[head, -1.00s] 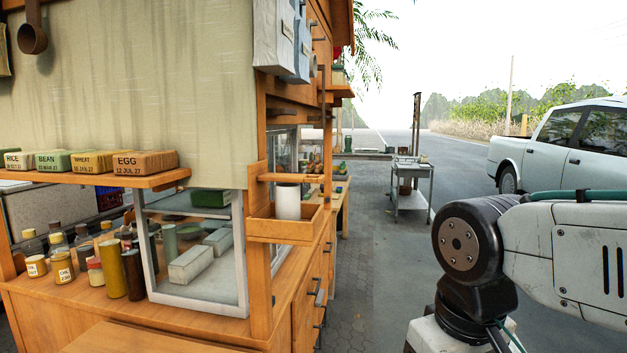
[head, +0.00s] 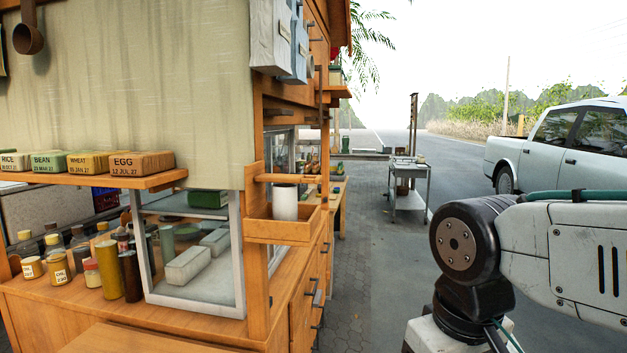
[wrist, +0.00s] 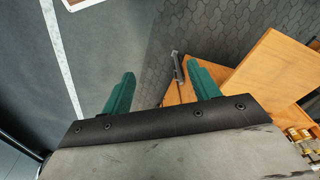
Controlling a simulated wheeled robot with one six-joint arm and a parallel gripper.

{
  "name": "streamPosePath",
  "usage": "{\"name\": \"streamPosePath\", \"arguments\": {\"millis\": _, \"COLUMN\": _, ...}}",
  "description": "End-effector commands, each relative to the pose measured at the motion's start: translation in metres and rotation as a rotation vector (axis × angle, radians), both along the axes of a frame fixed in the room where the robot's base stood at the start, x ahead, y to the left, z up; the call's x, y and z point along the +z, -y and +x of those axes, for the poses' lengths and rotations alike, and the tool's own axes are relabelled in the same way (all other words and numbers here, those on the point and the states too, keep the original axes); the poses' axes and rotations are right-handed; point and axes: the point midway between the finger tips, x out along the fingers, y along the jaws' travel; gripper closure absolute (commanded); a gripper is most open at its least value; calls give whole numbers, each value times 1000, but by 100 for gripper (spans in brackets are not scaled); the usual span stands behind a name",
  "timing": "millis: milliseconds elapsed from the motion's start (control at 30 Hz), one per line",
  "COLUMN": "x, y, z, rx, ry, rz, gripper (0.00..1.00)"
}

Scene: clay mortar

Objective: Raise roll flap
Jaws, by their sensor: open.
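The roll flap appears to be the beige canvas sheet (head: 130,85) hanging down the front of the wooden stall in the head view. It hangs lowered, with its bottom edge behind the shelf of labelled boxes and over the top of the glass case. My gripper (wrist: 160,68) shows in the wrist view with its two green fingers spread apart and nothing between them. It points down over paving beside wooden parts of the stall. The flap is not recognisable in the wrist view. In the head view my arm is at the right, away from the flap, and the gripper is out of frame.
The shelf (head: 95,180) carries several labelled boxes. Bottles and jars stand on the counter beside the glass case (head: 237,265). A white cup (head: 285,203) sits in a wooden holder. A metal cart (head: 408,185) and a pale truck (head: 560,148) stand beyond. Paving right of the stall is open.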

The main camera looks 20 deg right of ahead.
Motion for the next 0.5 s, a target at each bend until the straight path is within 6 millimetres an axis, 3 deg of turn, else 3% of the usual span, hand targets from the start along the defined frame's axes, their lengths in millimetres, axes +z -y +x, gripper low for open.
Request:
{"name": "streamPosePath", "arguments": {"millis": 133, "x": -10, "y": 11, "z": 9, "rx": -62, "ry": -68, "rz": 6, "gripper": 32}}
{"name": "streamPosePath", "arguments": {"millis": 267, "x": -8, "y": 8, "z": 41, "rx": -157, "ry": -142, "rz": 138, "gripper": 32}}
{"name": "streamPosePath", "arguments": {"millis": 367, "x": 0, "y": -3, "z": 80, "rx": -137, "ry": -164, "rz": 322, "gripper": 32}}
{"name": "streamPosePath", "arguments": {"millis": 500, "x": 24, "y": -13, "z": 151, "rx": -8, "ry": -69, "rz": 618, "gripper": 32}}
